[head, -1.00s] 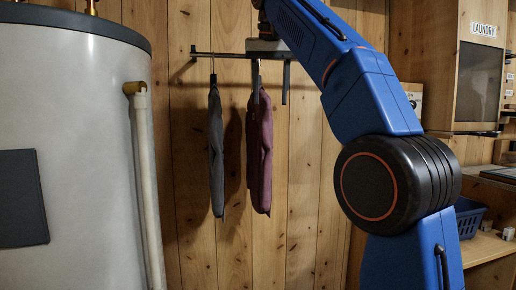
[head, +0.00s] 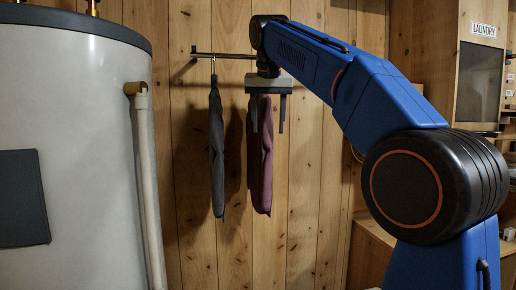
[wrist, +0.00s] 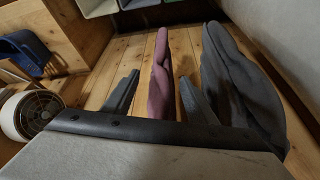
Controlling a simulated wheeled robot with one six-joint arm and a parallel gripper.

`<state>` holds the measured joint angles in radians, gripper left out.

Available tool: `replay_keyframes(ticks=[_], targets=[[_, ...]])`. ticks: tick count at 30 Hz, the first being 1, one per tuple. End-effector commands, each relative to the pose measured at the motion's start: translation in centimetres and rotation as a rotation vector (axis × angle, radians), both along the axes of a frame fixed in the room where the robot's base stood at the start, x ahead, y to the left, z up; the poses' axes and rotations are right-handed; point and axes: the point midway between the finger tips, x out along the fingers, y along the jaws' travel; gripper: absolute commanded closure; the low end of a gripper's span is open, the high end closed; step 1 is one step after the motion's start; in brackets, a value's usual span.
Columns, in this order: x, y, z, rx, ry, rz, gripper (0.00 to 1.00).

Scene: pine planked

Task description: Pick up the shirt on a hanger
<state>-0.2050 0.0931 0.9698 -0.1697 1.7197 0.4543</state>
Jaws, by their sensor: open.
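Two garments hang edge-on from a dark wall rail (head: 228,55). The dark grey shirt (head: 216,150) is on the left, and its hanger hook shows at the rail. The maroon shirt (head: 262,170) is on the right, its top and any hanger hidden behind my gripper (head: 268,115). My gripper points down, open, below the rail at the maroon shirt's upper part. In the wrist view the maroon shirt (wrist: 162,75) shows between the two fingers of my gripper (wrist: 158,96), apart from both as far as I can tell. The grey shirt (wrist: 240,80) is outside the right finger.
A large pale tank (head: 75,120) with a pipe (head: 147,190) stands at the left. Shelving with a "LAUNDRY" cabinet (head: 480,75) is at the right. The wrist view shows a blue basket (wrist: 25,50) and a round white fan-like object (wrist: 30,115). Plank wall right of the maroon shirt is bare.

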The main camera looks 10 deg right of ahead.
Motion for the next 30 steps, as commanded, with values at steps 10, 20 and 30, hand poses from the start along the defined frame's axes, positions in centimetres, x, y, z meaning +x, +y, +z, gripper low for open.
replay_keyframes(ticks=[10,20,30], targets=[[1.0,-0.2,-2.6,0.000,0.000,0.000,0.48],[2.6,-0.4,-6.3,-0.001,0.000,-0.001,0.48],[2.9,-0.4,-7.1,0.000,-0.001,-0.001,0.48]])
